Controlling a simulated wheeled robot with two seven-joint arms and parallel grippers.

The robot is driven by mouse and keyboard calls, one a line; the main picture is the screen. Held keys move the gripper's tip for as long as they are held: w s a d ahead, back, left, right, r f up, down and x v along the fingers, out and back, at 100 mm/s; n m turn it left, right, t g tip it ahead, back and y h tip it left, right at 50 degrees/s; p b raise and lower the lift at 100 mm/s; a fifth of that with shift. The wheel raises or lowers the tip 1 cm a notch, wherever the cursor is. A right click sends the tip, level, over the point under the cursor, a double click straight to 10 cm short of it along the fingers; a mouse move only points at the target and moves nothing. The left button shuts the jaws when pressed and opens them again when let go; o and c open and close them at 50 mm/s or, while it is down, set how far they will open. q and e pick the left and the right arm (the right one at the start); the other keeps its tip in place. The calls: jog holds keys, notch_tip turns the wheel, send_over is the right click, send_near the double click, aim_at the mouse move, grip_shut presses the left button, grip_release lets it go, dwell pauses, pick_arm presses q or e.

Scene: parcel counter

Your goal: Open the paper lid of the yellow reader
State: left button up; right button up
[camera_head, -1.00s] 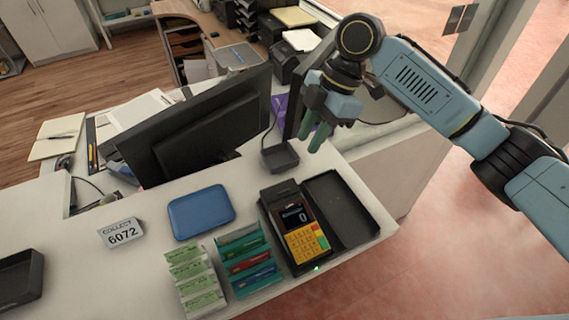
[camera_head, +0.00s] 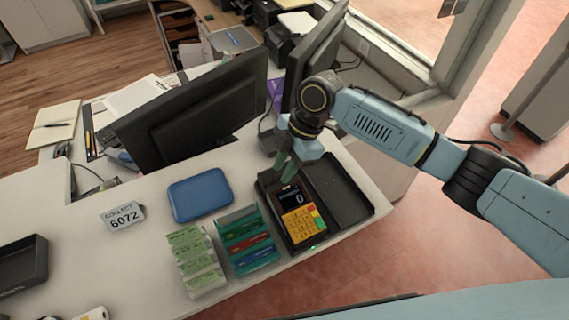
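The yellow reader (camera_head: 298,223) is a dark device with a yellow keypad and a small screen showing 0. It sits in a black holder at the counter's right end. Its upper end, where the paper lid would be, is partly hidden by my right gripper (camera_head: 287,170). The green fingers point down at that end, very near it; I cannot tell whether they touch it. The two fingers overlap in this view, so their opening is unclear. No held object shows between them. The lid's state cannot be made out. My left gripper is not in view.
An empty black tray (camera_head: 338,190) adjoins the reader on the right. A card rack (camera_head: 247,241) and a green slip rack (camera_head: 196,262) stand to its left. A blue tray (camera_head: 200,195) and a monitor (camera_head: 195,125) are farther back. A number sign (camera_head: 123,217) stands left.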

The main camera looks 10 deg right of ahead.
jog(key=shift+c, duration=0.4)
grip_shut()
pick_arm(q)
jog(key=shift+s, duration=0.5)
pick_arm(e)
jog(key=shift+r, duration=0.1)
